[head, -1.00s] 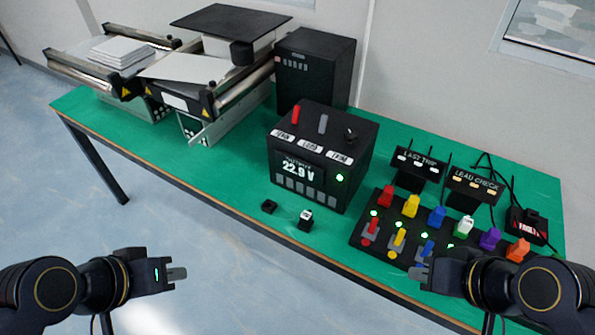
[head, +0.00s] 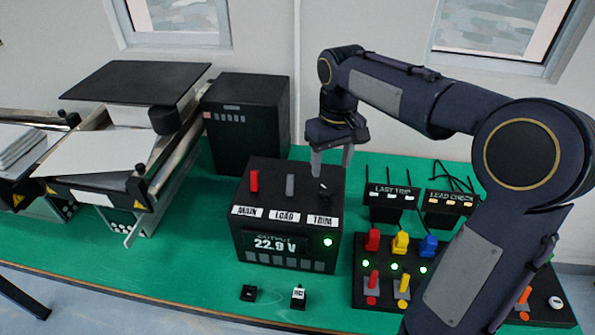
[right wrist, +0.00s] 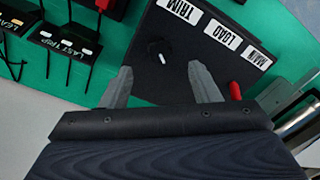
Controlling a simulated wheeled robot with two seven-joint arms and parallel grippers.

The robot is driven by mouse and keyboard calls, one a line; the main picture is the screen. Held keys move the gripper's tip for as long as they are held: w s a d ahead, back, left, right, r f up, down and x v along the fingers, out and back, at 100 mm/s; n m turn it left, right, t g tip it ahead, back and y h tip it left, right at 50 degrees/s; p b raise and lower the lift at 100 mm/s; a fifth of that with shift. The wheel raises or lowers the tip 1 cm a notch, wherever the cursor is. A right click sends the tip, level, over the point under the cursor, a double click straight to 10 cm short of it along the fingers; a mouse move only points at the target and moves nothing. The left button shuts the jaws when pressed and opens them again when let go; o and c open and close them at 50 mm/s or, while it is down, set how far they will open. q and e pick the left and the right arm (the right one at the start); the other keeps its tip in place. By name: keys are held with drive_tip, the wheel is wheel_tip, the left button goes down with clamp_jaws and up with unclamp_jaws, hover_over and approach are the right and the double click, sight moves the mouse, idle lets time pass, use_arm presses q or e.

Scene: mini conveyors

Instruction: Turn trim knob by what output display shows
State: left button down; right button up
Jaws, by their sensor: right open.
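The black control box (head: 238,200) stands on the green table, with labels MAIN, LOAD and TRIM. Its output display (head: 275,244) seems to read 22.9 V, and a green lamp glows beside it. The black trim knob (head: 324,190) is on the box top behind the TRIM label; it also shows in the right wrist view (right wrist: 158,50). My right gripper (head: 331,168) is open and empty above the knob. In the right wrist view the knob lies ahead, between the lines of the two fingers (right wrist: 161,72), apart from both. My left gripper is out of view.
The red MAIN lever (head: 254,181) and grey LOAD lever (head: 290,186) stand left of the knob. A tall black cabinet (head: 245,120) is behind. The switch panel (head: 362,292) with coloured plugs is at right, partly hidden by my arm. Two small black parts lie in front.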

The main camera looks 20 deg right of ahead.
sight(327, 189)
drive_tip(key=shift+w+a+f, duration=0.1)
drive_tip(key=shift+w+f, duration=0.05)
drive_tip(key=shift+w, duration=0.35)
wheel_tip(327, 189, down, 8)
drive_tip(key=shift+s+r+p, duration=0.15)
drive_tip(key=shift+r+p, duration=0.1)
drive_tip(key=shift+p, duration=0.05)
drive_tip(key=shift+c, duration=0.5)
drive_tip(key=c, duration=0.9)
